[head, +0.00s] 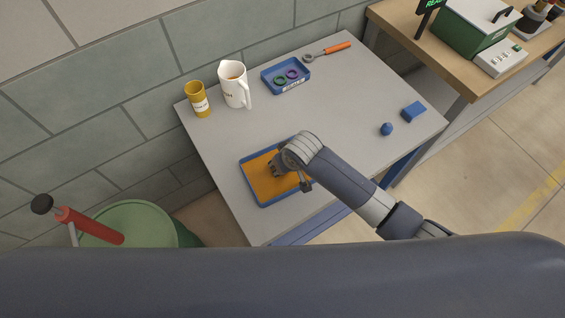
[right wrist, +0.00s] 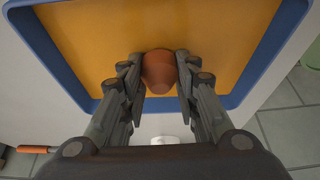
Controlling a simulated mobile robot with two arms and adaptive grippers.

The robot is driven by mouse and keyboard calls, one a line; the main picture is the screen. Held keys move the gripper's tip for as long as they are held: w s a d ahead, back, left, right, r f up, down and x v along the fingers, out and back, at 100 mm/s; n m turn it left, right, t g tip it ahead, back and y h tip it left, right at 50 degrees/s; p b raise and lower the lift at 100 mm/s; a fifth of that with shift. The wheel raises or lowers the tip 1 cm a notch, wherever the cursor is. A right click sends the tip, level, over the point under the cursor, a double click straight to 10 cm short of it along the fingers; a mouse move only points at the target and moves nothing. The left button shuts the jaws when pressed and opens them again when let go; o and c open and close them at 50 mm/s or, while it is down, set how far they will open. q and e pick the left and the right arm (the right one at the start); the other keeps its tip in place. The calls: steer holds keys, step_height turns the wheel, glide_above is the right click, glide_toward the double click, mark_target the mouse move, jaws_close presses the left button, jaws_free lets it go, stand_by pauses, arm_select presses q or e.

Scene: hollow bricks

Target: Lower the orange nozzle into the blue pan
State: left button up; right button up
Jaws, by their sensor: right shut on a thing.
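The blue pan (head: 251,187) lies near the front left edge of the grey table, and its floor is covered in flat orange-yellow. My right gripper (head: 275,170) reaches in from the right and is over the pan. In the right wrist view, my right gripper (right wrist: 160,88) is shut on the orange-brown nozzle (right wrist: 160,68), its fingers on both sides of it. The nozzle appears against the orange floor, inside the outline of the blue rim (right wrist: 40,42). I cannot tell whether it touches the floor. In the head view the nozzle is hidden by the gripper. My left gripper is not in view.
A yellow cup (head: 198,102), a white jug (head: 234,88) and a small blue tray (head: 268,84) with rings stand along the back. An orange-handled tool (head: 338,47) lies beyond. A blue ball (head: 386,129) and blue block (head: 413,112) sit at right. The table's middle is clear.

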steer(key=o, duration=1.2)
steer(key=shift+c, duration=0.2)
steer(key=v, duration=1.2)
